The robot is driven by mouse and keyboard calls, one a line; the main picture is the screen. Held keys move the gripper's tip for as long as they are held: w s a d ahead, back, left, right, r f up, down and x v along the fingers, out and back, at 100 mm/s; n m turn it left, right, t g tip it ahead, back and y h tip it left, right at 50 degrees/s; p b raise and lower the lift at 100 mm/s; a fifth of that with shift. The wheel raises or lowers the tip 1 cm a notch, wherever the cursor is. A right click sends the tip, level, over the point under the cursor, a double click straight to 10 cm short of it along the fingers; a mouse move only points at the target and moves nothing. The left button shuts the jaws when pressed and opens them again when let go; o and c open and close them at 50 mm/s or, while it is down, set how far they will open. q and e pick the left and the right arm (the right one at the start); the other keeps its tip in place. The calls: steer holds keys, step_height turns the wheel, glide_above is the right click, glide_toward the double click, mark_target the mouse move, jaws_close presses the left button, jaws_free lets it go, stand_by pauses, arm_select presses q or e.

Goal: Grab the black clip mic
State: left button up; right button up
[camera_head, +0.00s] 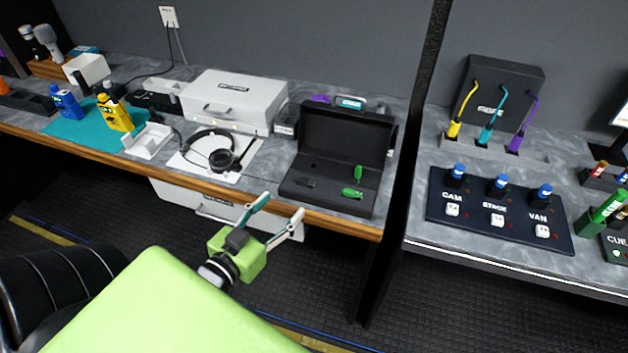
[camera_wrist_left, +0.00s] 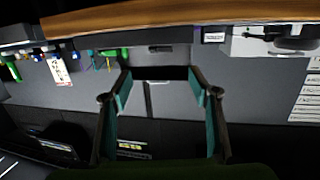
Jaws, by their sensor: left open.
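A small dark item (camera_head: 307,183), which looks like the black clip mic, lies in the left part of the open black case (camera_head: 350,208) on the counter. It is hard to make out against the dark lining. Two green clip pieces, one standing (camera_head: 358,174) and one lying (camera_head: 352,193), are in the right part of the case. My left gripper (camera_head: 280,208) is open and empty, in front of the counter edge and left of the case. In the left wrist view the open fingers (camera_wrist_left: 165,92) have nothing between them. My right gripper is not seen.
The case lid (camera_head: 346,138) stands up behind the case. Headphones (camera_head: 220,155) on a white sheet lie to its left, with a grey-white box (camera_head: 235,98) behind. A dark vertical post (camera_head: 405,150) stands to the right. The wooden counter edge (camera_head: 330,222) runs just before the case.

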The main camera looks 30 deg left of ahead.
mark_target(305, 182)
arm_select(q)
steer(key=w, duration=0.3)
steer(key=w+p, duration=0.1)
steer(key=w, duration=0.1)
steer(key=shift+w+a+f, duration=0.2)
steer(key=shift+w+f, duration=0.1)
steer(key=shift+f, duration=0.1)
steer(key=shift+w+f, duration=0.15)
steer(key=shift+w, duration=0.9)
steer(key=w, duration=0.2)
steer(key=w+f, duration=0.1)
steer(key=w, duration=0.1)
steer(key=shift+w+a+p, duration=0.1)
steer(key=shift+w+p, duration=0.2)
steer(key=shift+p, duration=0.1)
steer(key=c, duration=0.7)
steer(key=shift+c, duration=0.9)
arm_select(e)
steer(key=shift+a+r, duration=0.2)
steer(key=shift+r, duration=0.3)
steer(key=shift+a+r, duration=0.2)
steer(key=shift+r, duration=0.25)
